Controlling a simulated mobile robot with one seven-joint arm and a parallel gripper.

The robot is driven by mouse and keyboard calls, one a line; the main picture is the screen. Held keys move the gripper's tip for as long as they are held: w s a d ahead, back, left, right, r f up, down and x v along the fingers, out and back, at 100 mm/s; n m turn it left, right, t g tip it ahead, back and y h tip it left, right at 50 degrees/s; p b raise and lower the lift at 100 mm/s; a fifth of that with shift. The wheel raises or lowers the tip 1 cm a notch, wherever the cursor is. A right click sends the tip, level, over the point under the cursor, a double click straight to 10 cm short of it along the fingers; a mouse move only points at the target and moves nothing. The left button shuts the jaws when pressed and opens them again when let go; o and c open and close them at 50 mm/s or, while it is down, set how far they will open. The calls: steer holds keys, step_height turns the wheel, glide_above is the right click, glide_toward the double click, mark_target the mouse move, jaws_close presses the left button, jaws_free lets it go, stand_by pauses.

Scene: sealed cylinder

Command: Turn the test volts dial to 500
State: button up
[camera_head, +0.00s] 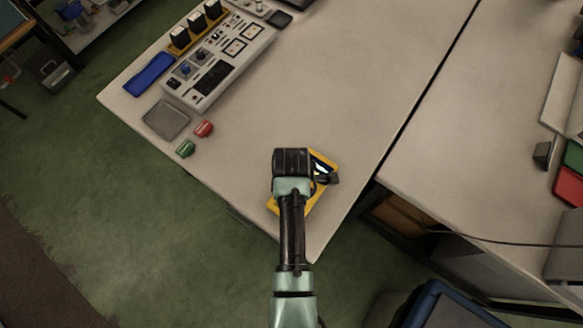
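A yellow-cased device (317,194) lies near the front corner of the light worktop, largely covered by my arm. A small part of a pale display or panel shows at its upper right. I cannot make out a test volts dial or its setting on it. My gripper (328,179) is over the device's right part, seen from above as a small dark shape beside my wrist. Whether its fingers are open, shut or touching anything cannot be told from this view.
A grey control panel (225,72) with knobs and meters stands at the worktop's back left. A blue case (149,74), a grey square plate (166,119), a red block (204,129) and a green block (185,148) lie nearby. The worktop's middle is clear; its edge is close to the device.

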steer(key=shift+f, duration=0.2)
jaws_close()
